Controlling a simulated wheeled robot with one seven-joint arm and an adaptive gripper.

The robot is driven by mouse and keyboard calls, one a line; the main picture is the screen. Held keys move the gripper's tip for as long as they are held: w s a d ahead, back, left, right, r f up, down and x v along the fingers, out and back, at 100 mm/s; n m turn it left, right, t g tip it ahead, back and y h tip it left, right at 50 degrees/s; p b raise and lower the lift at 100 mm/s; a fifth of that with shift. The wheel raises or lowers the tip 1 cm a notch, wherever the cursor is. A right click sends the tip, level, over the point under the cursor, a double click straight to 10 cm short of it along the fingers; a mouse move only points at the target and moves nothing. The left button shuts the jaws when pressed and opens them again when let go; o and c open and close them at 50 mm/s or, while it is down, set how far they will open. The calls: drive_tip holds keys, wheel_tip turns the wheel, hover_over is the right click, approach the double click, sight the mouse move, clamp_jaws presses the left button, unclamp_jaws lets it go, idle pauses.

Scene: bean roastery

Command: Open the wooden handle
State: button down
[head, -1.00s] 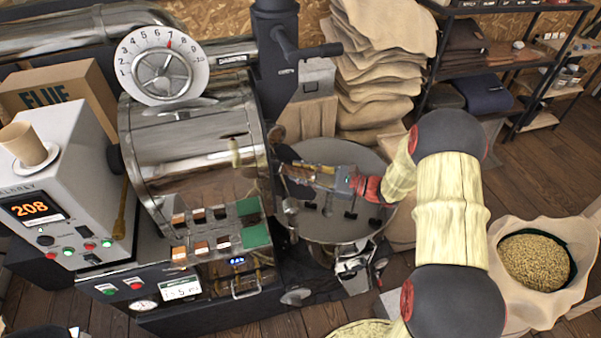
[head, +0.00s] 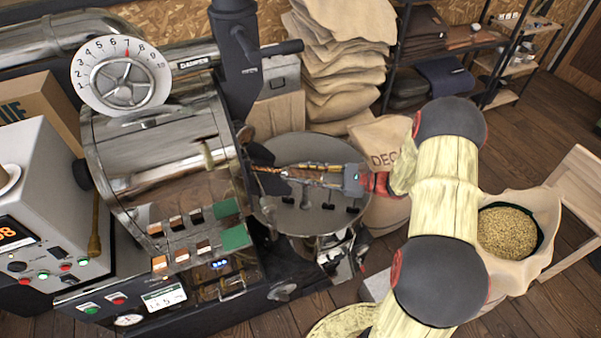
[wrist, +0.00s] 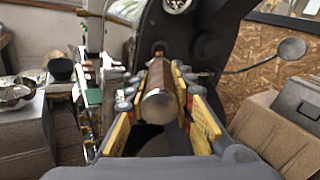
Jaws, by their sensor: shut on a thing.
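My gripper (head: 292,172) reaches in from the right above the round cooling tray (head: 265,212), pointing toward the front of the metal roaster drum (head: 160,150). In the wrist view, a brown, shiny cylindrical handle (wrist: 160,98) lies lengthwise between the yellow fingers of my gripper (wrist: 160,85). The fingers are shut on this wooden handle, one on each side. Its near end faces the camera. In the head view the fingers cover most of the handle. A dark plate (head: 262,157) shows at the drum front beside the fingertips; how far it stands open I cannot tell.
A dial (head: 128,75) and a dark column (head: 236,50) stand above the drum. Stacked sacks (head: 340,60) and a shelf (head: 400,60) are behind. A bean sack (head: 540,250) and a wooden stand (head: 590,165) are at right. Floor shows at the back right.

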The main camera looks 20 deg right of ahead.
drive_tip(key=c, duration=1.6)
unclamp_jaws()
drive_tip(key=shift+c, duration=0.2)
drive_tip(key=shift+o, duration=0.5)
drive_tip(key=v, duration=1.2)
